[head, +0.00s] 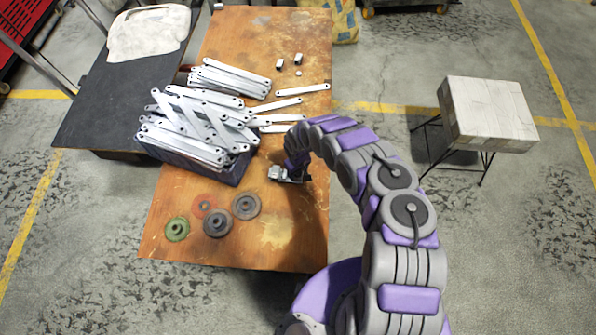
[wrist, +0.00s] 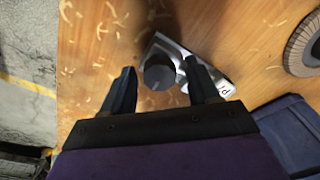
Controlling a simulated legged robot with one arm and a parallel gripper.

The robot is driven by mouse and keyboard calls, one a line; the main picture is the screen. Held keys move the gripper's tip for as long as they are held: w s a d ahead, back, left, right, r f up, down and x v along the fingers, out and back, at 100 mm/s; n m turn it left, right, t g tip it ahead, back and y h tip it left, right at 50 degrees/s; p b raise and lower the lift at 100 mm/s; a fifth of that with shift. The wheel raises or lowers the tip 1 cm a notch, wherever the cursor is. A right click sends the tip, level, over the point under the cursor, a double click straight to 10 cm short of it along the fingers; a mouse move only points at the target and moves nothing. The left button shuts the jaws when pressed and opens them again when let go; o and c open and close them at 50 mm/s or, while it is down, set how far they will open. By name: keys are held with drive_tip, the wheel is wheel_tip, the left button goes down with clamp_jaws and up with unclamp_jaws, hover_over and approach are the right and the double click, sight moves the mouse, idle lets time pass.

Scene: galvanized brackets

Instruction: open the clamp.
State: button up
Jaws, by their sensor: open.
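The clamp is a small metal piece (wrist: 185,62) with a dark round knob, lying on the wooden table in the wrist view. It also shows in the head view (head: 284,174), near the table's right side and partly hidden by my arm's end. My gripper (wrist: 159,66) is open above it, its two dark fingers on either side of the knob. The right finger overlaps the metal body in the picture. I cannot tell whether either finger touches it. In the head view my gripper (head: 299,172) is mostly hidden by the arm.
A dark blue bin (head: 192,171) piled with galvanized brackets (head: 200,118) stands left of the clamp. More brackets lie loose behind it. Several discs (head: 217,223) lie toward the table's front left. Small metal parts (head: 288,62) sit further back. The table's front right is clear.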

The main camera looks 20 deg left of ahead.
drive_tip(key=m, duration=0.3)
drive_tip(key=shift+m+b, duration=0.3)
drive_tip(key=shift+b, duration=0.1)
drive_tip(key=m+b, duration=0.1)
drive_tip(key=m, duration=0.2)
drive_tip(key=shift+f, duration=0.15)
drive_tip(key=m+b, duration=0.1)
drive_tip(key=m, duration=0.1)
drive_tip(key=shift+m, duration=0.3)
drive_tip(key=m, duration=0.3)
drive_tip(key=shift+r, duration=0.2)
drive_tip(key=c, duration=1)
drive_tip(key=shift+o, duration=0.2)
